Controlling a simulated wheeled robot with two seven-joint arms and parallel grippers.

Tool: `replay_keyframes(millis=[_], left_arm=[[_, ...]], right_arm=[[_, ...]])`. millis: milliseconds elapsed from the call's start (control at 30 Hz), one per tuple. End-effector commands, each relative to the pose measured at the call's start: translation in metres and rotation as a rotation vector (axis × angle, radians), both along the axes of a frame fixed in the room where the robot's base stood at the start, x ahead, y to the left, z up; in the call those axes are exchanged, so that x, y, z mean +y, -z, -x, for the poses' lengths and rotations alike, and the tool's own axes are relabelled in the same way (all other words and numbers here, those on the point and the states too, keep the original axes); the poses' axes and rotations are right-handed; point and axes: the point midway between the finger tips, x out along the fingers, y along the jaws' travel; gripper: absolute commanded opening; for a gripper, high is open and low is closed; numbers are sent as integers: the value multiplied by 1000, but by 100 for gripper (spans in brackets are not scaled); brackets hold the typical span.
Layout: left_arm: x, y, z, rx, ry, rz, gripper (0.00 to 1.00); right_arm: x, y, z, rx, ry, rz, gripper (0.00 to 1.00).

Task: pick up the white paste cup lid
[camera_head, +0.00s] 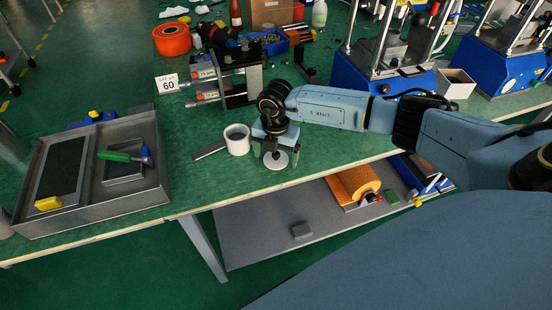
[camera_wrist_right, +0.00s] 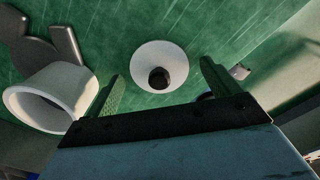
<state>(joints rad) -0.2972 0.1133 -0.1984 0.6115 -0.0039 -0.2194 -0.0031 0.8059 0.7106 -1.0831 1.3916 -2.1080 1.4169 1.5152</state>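The white paste cup lid (camera_head: 275,166) is a round white disc lying on the green bench top close to its front edge. In the right wrist view the lid (camera_wrist_right: 146,53) shows a dark round knob at its middle. My right gripper (camera_head: 277,157) is over the lid, pointing down. Its two fingers are apart, one on each side of the knob, with nothing held between them. The white paste cup (camera_head: 237,145) stands open just left of the gripper, and it also shows in the right wrist view (camera_wrist_right: 66,92). My left gripper is not in view.
A flat dark grey tool (camera_head: 208,150) lies left of the cup. A metal tray (camera_head: 100,215) is at the far left. Blue presses (camera_head: 365,80) stand at the back right. The bench's front edge is close to the lid.

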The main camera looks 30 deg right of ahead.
Motion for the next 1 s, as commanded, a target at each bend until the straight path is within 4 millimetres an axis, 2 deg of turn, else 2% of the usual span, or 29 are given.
replay_keyframes(millis=[33,367,567,667,1000], left_arm=[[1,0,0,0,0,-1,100],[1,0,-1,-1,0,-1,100],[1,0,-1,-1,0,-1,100],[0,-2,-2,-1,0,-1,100],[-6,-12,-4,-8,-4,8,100]], right_arm=[[0,0,0,0,0,0,83],[0,-1,0,0,0,0,40],[0,-2,0,-1,0,-1,40],[0,-8,-1,-2,0,0,40],[0,-72,-1,-4,-1,-2,40]])
